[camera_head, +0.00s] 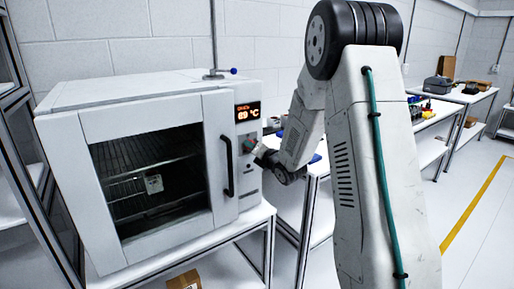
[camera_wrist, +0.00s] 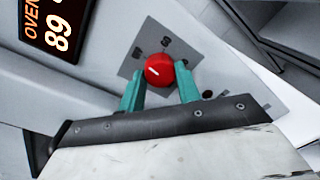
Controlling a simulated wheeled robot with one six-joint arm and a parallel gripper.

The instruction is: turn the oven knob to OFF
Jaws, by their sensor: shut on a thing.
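The white oven (camera_head: 150,150) stands on a bench at the left, door closed, with a lit display (camera_head: 248,111) on its right-hand panel. In the wrist view the red round knob (camera_wrist: 158,70) sits on a grey plate (camera_wrist: 128,67) with small dark labels that I cannot read. A white mark shows on the knob's face, left of its middle. My gripper (camera_wrist: 160,78) has its two teal fingers on either side of the knob and is shut on it.
The black oven door handle (camera_head: 227,165) is just left of my gripper in the head view. A rod with a blue end (camera_head: 233,71) stands above the oven. Inside, a small white item (camera_head: 153,184) sits on a rack. Benches with boxes (camera_head: 437,85) stand at right.

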